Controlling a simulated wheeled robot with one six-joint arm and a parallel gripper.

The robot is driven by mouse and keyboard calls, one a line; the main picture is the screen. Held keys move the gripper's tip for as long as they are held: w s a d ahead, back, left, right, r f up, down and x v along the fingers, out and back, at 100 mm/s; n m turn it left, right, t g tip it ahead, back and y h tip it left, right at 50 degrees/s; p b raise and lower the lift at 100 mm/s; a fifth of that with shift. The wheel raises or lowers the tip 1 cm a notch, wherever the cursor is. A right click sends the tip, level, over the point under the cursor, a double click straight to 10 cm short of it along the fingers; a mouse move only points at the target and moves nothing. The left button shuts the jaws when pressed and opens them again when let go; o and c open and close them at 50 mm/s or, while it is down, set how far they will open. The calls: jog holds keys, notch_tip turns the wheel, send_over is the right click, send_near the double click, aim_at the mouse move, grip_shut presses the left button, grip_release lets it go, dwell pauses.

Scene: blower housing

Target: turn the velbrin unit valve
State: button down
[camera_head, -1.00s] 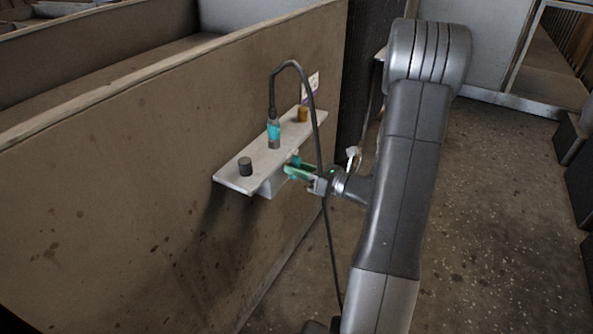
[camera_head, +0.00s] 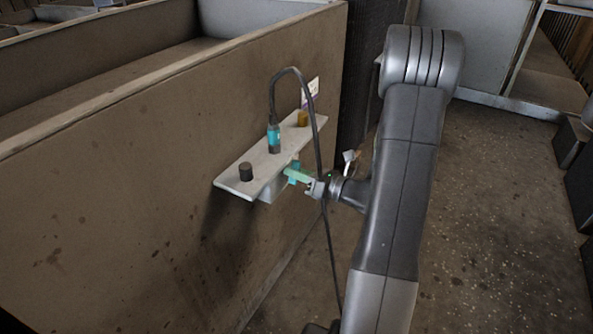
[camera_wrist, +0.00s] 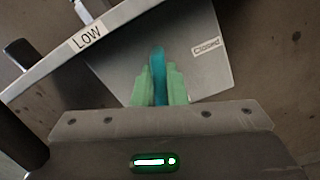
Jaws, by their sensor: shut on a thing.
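The valve unit is a pale grey box under a narrow shelf on the brown wall. Its teal handle (camera_wrist: 158,66) shows in the wrist view, upright in the picture between two green fingers. My gripper (camera_wrist: 158,85) is shut on this handle. In the head view my gripper (camera_head: 297,174) reaches in from the right, just below the shelf, and mostly hides the handle. The box's front plate (camera_wrist: 130,72) carries a label at its right, which seems to read "CLOSED" (camera_wrist: 206,47). The handle stands apart from that label, to its left.
The shelf (camera_head: 232,181) carries a black knob (camera_head: 245,172), a teal connector (camera_head: 274,137) with a looping black cable (camera_head: 288,70), and an amber cap (camera_head: 303,118). A "LOW" label (camera_wrist: 87,37) is on its edge. The cable hangs close to my gripper. Floor at right is open.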

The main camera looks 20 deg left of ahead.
jog(key=m+p, duration=0.1)
jog(key=p, duration=0.1)
jog(key=m+p, duration=0.1)
jog(key=p, duration=0.1)
jog(key=shift+r+m+p, duration=0.3)
jog(key=shift+m+p, duration=0.05)
jog(key=shift+m, duration=0.05)
jog(key=m+p, duration=0.3)
jog(key=p, duration=0.2)
jog(key=shift+m, duration=0.3)
jog(key=m+p, duration=0.3)
jog(key=shift+f+m+p, duration=0.15)
jog(key=shift+m+p, duration=0.15)
jog(key=shift+f+m+p, duration=0.2)
jog(key=shift+m+p, duration=1.05)
jog(key=shift+m, duration=0.35)
jog(key=c, duration=1.5)
grip_release()
jog(key=shift+o, duration=0.2)
